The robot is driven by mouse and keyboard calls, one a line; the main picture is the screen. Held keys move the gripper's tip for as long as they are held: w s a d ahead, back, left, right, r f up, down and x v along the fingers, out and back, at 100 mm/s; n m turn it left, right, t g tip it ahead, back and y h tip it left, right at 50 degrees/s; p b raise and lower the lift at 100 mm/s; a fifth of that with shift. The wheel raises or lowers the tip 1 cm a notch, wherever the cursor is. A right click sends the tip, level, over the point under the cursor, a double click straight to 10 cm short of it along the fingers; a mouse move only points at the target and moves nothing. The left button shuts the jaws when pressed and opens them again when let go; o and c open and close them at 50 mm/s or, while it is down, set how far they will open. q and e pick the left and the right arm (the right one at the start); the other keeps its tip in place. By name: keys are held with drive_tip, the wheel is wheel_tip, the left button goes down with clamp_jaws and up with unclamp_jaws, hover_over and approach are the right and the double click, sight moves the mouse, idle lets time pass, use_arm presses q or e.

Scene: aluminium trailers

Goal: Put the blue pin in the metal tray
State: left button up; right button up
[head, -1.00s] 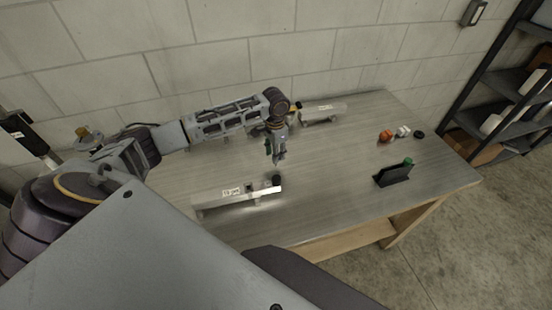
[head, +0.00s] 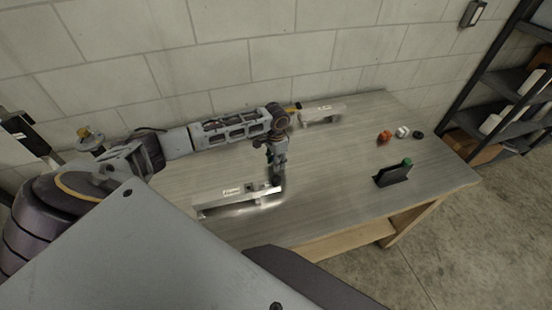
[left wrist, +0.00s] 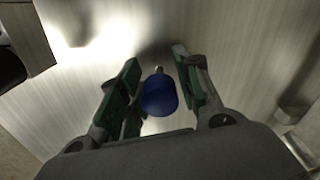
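The blue pin (left wrist: 160,97) shows in the left wrist view between the green-padded fingers of my left gripper (left wrist: 157,66), its thin metal tip pointing away from the camera. In the head view my left gripper (head: 277,168) is over the table, beside the right end of the near long metal tray (head: 215,199), and the pin is hidden there. A second metal tray (head: 322,113) lies at the back by the wall. Which tray is meant I cannot tell. My right gripper is not in view.
On the wooden table (head: 335,165), orange (head: 384,136), white (head: 402,132) and black (head: 419,134) small pieces lie at the right. A black holder (head: 392,177) with a green-topped piece (head: 407,162) stands near the front right. The table's middle is clear.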

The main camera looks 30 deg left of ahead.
use_arm(q)
drive_tip(key=shift+f, duration=0.4)
drive_tip(key=c, duration=0.7)
drive_tip(key=shift+r, duration=0.1)
drive_tip(key=shift+r+b, duration=0.4)
drive_tip(key=shift+r, duration=4.55)
